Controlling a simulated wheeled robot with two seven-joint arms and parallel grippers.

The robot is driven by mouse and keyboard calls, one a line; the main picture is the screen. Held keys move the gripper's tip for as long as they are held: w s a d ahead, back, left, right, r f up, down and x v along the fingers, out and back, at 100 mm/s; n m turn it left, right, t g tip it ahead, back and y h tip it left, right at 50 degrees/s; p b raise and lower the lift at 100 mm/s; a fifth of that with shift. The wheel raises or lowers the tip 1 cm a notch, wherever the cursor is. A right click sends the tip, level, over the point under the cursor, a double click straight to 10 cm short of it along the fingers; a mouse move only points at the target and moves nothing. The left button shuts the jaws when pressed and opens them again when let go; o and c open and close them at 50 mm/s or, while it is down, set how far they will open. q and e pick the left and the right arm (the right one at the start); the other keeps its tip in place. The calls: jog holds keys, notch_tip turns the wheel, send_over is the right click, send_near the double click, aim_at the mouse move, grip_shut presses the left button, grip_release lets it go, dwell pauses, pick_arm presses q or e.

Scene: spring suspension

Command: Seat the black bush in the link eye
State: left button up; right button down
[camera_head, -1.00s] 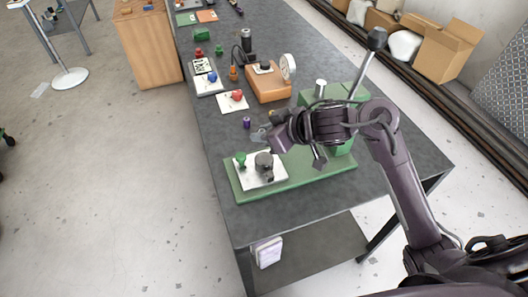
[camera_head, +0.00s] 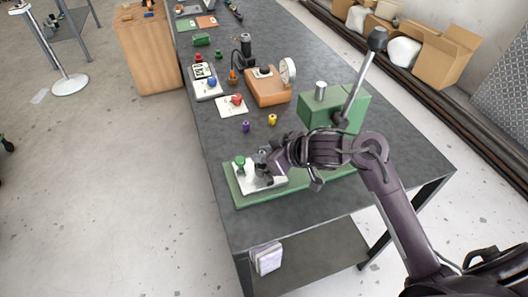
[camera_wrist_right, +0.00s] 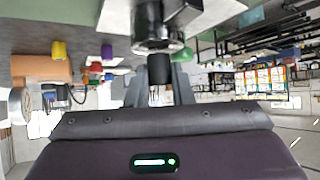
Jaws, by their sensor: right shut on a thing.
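My right gripper (camera_head: 267,161) is shut on the black bush (camera_wrist_right: 159,70), best seen in the right wrist view between the two grey fingers (camera_wrist_right: 157,88). The dark link eye with a shiny metal rim (camera_wrist_right: 158,44) is directly beyond the bush in that view. The bush's far end appears at or very near the rim; I cannot tell whether it has entered. In the head view, the link eye (camera_head: 261,155) stands over a white plate (camera_head: 250,182) on a green base (camera_head: 243,199), partly hidden by my gripper. My left gripper is not in view.
A green knob (camera_head: 240,162) stands on the white plate's left. A purple bush (camera_head: 246,126) and a yellow bush (camera_head: 272,120) stand behind on the grey bench. The green press (camera_head: 350,107) with its long lever (camera_head: 361,78) is close behind my right arm.

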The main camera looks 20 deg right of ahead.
jog(key=shift+f, duration=0.2)
jog(key=c, duration=1.3)
grip_release()
jog(key=shift+r, duration=0.3)
jog(key=v, duration=1.2)
jog(key=shift+r+p, duration=0.25)
jog(key=shift+p, duration=0.1)
jog(key=shift+s, duration=0.1)
